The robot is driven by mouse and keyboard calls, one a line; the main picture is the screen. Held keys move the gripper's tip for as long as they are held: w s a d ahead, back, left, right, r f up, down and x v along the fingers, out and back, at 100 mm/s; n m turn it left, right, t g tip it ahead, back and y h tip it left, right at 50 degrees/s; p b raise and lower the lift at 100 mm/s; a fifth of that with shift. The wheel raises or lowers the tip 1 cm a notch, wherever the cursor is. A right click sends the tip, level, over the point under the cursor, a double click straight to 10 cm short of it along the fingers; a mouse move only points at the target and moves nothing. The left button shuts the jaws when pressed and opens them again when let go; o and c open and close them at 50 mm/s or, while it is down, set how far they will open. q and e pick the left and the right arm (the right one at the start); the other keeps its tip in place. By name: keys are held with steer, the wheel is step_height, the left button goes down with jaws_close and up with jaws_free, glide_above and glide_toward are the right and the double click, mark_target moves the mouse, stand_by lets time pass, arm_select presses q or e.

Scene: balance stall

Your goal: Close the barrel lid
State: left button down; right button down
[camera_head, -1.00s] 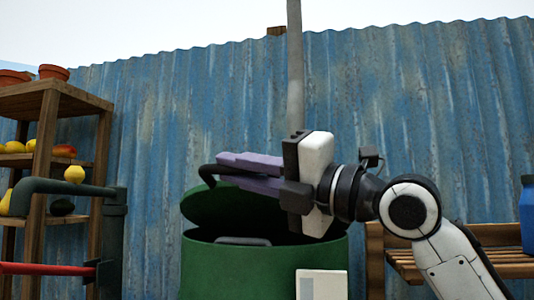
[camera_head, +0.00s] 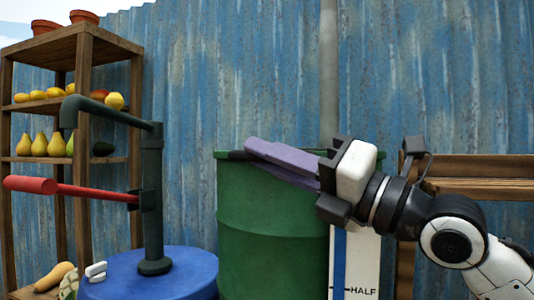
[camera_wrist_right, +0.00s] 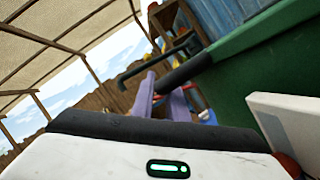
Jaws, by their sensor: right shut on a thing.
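The green barrel (camera_head: 270,225) stands upright at the centre; its green side also shows in the right wrist view (camera_wrist_right: 265,75). Its lid is seen nearly edge-on, low at the barrel's top, so I cannot tell whether it is fully seated. The lid's black handle (camera_head: 236,155) sticks out at the upper left rim and shows in the wrist view (camera_wrist_right: 187,72). My right gripper (camera_head: 258,160), with purple fingers, reaches in from the right across the barrel's top. It is shut on the handle. My left gripper is not in view.
A blue drum (camera_head: 150,280) with a dark post and red lever (camera_head: 32,185) stands left of the barrel. A wooden shelf (camera_head: 80,45) holds fruit and pots. A white panel marked HALF (camera_head: 362,260) is at the barrel's right front. A wooden bench (camera_head: 480,165) stands right.

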steer(key=shift+f, duration=0.25)
steer(key=c, duration=1.7)
jaws_free()
steer(key=shift+w, duration=0.1)
steer(key=shift+c, duration=0.2)
steer(key=shift+d, duration=0.1)
steer(key=v, duration=1)
steer(key=shift+d+r, duration=0.1)
